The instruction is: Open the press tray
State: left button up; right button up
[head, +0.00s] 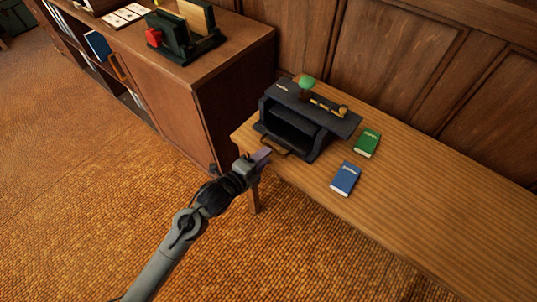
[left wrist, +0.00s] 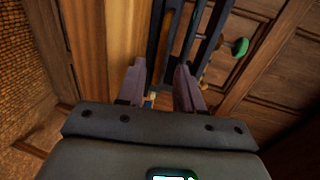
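The press (head: 318,118) is a dark block at the left end of the wooden table, with a green knob (head: 307,82) and brass fittings on top. Its front has a dark recess; a brass-coloured piece (head: 278,147) shows low at the front, and I cannot tell how far the tray is out. My left gripper (head: 264,155) is just in front of that low front edge. In the left wrist view its two fingers (left wrist: 159,88) stand apart, with a small brass piece (left wrist: 150,99) between them, not clearly touched. My right gripper is in neither view.
A green book (head: 367,142) and a blue book (head: 346,178) lie on the table (head: 430,205) right of the press. A wooden cabinet (head: 165,85) with a dark green rack (head: 180,38) stands at left. The table's right part is clear.

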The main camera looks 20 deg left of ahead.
pick_arm(q)
jog(key=shift+b+x, duration=0.3)
jog(key=shift+x, duration=1.3)
jog(key=shift+c, duration=0.2)
grip_shut()
